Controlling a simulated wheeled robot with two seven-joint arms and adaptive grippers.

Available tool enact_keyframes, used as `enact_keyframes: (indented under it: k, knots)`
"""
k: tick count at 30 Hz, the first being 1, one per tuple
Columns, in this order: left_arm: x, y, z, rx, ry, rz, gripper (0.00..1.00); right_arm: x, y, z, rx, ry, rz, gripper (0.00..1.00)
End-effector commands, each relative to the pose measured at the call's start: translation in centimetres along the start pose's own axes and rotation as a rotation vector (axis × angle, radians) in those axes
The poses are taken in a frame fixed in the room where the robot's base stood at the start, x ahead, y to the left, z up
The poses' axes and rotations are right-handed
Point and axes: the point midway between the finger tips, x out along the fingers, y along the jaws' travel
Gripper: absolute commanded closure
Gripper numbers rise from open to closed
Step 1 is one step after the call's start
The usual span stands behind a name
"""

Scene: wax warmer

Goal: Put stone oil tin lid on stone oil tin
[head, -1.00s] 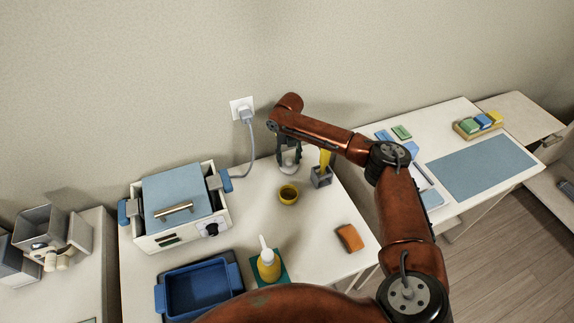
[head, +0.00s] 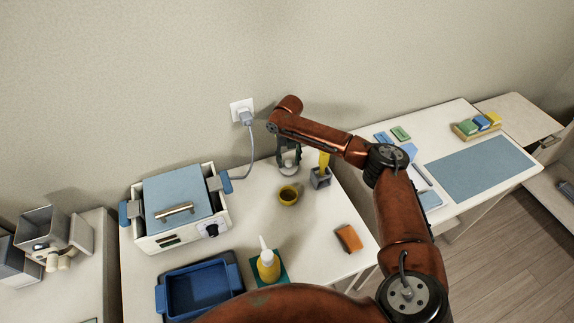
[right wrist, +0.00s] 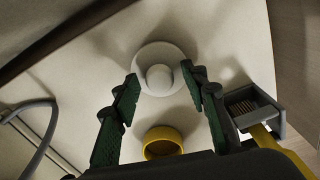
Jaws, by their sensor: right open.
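A pale stone-coloured round lid with a ball knob (right wrist: 159,78) shows between the fingers of my right gripper (right wrist: 158,88) in the right wrist view. The two dark green fingers stand apart on either side of the knob, with visible gaps. In the head view this gripper (head: 288,158) is above the back right of the white table, partly covering the pale round piece. I cannot tell whether a stone oil tin is under the lid. An open yellow cup (head: 288,197) stands just in front; it also shows in the right wrist view (right wrist: 163,141). My left gripper is out of view.
A grey holder (head: 320,181) with a yellow-handled tool stands close right of the gripper. The warmer (head: 173,200) with its cord, a blue tray (head: 198,287), a yellow bottle (head: 268,267) and an orange block (head: 348,238) share the table. Its middle is clear.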

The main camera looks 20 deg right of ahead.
Motion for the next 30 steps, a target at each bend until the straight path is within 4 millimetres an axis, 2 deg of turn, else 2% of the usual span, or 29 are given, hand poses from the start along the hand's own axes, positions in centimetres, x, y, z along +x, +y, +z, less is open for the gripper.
enact_keyframes:
  k: [22,30]
  knots:
    - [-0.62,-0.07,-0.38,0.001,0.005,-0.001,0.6,0.06,0.04,0.0,0.0,0.0,0.0,0.59]
    - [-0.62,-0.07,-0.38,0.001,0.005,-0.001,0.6,0.05,0.03,-0.01,0.0,0.0,0.0,0.77]
